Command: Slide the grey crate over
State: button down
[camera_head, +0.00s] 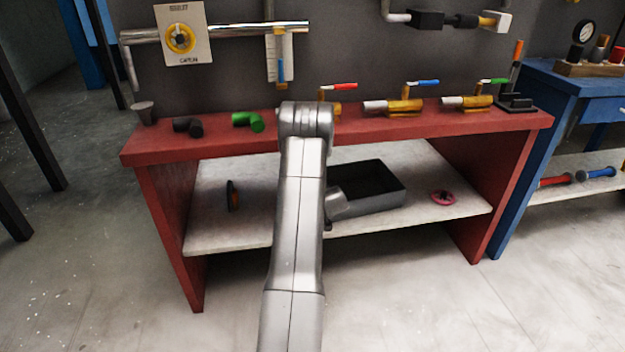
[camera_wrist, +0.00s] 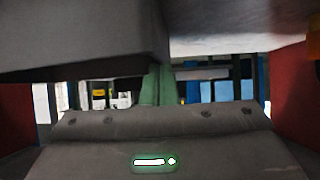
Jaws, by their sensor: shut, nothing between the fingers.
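The grey crate (camera_head: 350,207) is an open, dark-inside box on the pale lower shelf of the red bench, just right of my arm in the head view. My arm crosses in front of the crate's left end and hides part of it. In the wrist view a large grey surface (camera_wrist: 85,35), which looks like the crate, fills the upper left. My gripper (camera_wrist: 158,72) shows there with its greenish fingers together and empty, their tips close to the edge of that surface. I cannot tell whether they touch it.
On the lower shelf (camera_head: 255,225), a dark and orange disc (camera_head: 233,196) stands left and a pink ring (camera_head: 443,198) lies right of the crate. The red bench top (camera_head: 215,145) above holds pipe fittings and valves. Bench side panels bound the shelf.

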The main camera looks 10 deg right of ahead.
jog(key=shift+s+f, duration=0.2)
jog(key=shift+s, duration=0.55)
jog(key=shift+s+f, duration=0.15)
jog(key=shift+s, duration=0.65)
jog(key=shift+s+f, duration=0.2)
jog(key=shift+s, duration=0.55)
jog(key=shift+r, duration=0.1)
jog(key=shift+w+r, duration=0.15)
jog(key=shift+r, duration=0.5)
